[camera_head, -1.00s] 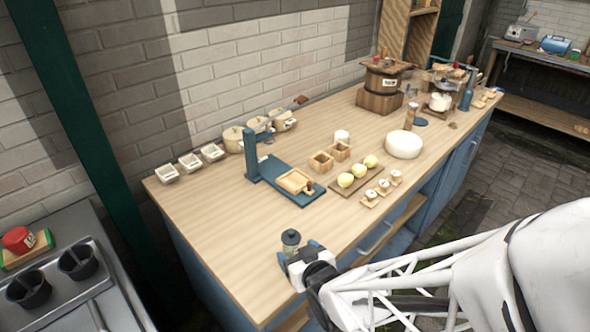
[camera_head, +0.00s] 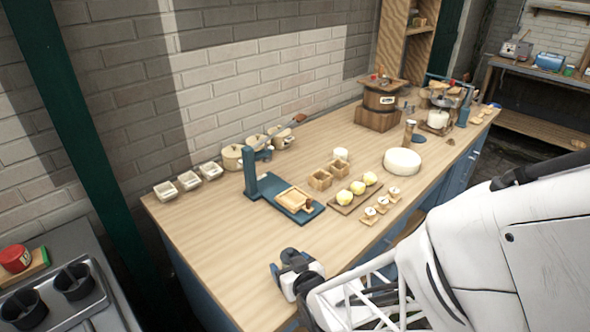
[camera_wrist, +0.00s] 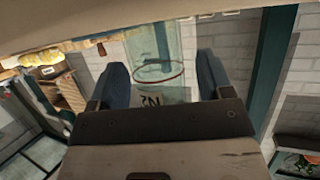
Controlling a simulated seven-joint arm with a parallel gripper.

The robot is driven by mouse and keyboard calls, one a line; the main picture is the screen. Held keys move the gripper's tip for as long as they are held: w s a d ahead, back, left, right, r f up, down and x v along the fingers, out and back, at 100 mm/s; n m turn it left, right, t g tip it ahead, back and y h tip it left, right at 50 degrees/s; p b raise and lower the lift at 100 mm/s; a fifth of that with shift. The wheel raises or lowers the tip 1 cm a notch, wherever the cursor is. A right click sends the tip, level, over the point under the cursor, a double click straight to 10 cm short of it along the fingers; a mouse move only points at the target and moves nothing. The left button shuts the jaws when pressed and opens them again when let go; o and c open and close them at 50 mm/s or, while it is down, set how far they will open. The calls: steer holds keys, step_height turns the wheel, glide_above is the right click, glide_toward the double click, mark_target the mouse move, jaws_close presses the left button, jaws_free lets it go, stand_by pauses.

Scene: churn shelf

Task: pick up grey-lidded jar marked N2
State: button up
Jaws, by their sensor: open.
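The jar marked N2 (camera_wrist: 160,72) shows in the wrist view as clear glass with a thin red ring and a pale label reading N2, seen inverted. It lies between the two blue fingers of my gripper (camera_wrist: 168,82), with visible gaps on both sides. The fingers are open and do not appear to touch the glass. The grey lid is not visible there. In the head view my gripper (camera_head: 291,260) is over the near edge of the wooden bench, and I cannot make out the jar there.
On the bench (camera_head: 215,240) stand a teal press with a wooden tray (camera_head: 294,199), yellow balls on a board (camera_head: 352,192), small wooden boxes (camera_head: 320,179), a white cheese wheel (camera_head: 402,161) and white dishes (camera_head: 188,180). The bench's left front is clear.

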mark_target(290, 255)
steer(key=shift+c, duration=0.2)
steer(key=c, duration=1)
steer(key=shift+r, duration=0.15)
steer(key=shift+c, duration=0.2)
steer(key=shift+r, duration=0.55)
step_height(290, 255, up, 2)
steer(key=shift+r, duration=0.1)
steer(key=s+d, duration=0.3)
steer(key=s, duration=0.4)
steer(key=s+d+r, duration=0.1)
steer(key=s+d, duration=0.2)
steer(key=s, duration=0.4)
steer(key=shift+s+r, duration=0.15)
steer(key=shift+r, duration=0.05)
steer(key=shift+s+d, duration=0.2)
